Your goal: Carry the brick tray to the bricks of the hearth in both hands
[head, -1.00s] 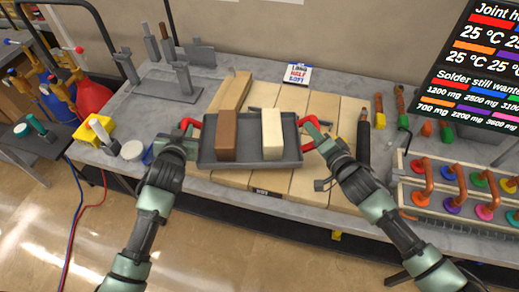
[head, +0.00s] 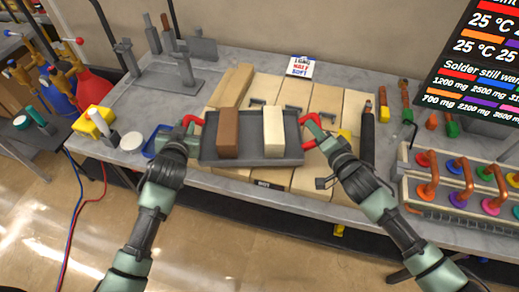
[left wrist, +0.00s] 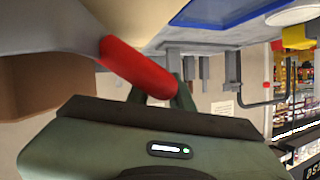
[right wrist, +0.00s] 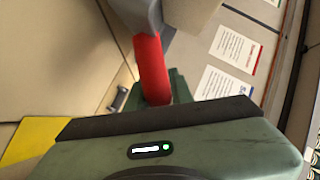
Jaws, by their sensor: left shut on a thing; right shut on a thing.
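The grey brick tray (head: 251,154) has a red handle at each end and carries a brown brick (head: 228,134) and a cream brick (head: 274,134) standing side by side. My left gripper (head: 188,127) is shut on the tray's left red handle, which shows in the left wrist view (left wrist: 138,68). My right gripper (head: 316,127) is shut on the right red handle, seen in the right wrist view (right wrist: 152,68). The tray is over the pale hearth bricks (head: 325,101) and covers part of them. Whether it touches them I cannot tell.
A sign card (head: 301,68) stands behind the hearth bricks. A grey stand (head: 165,75) and a yellow block (head: 93,122) are at left. A dark torch-like rod (head: 367,135) is close right of my right gripper. A rack with copper pipes (head: 460,185) is further right.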

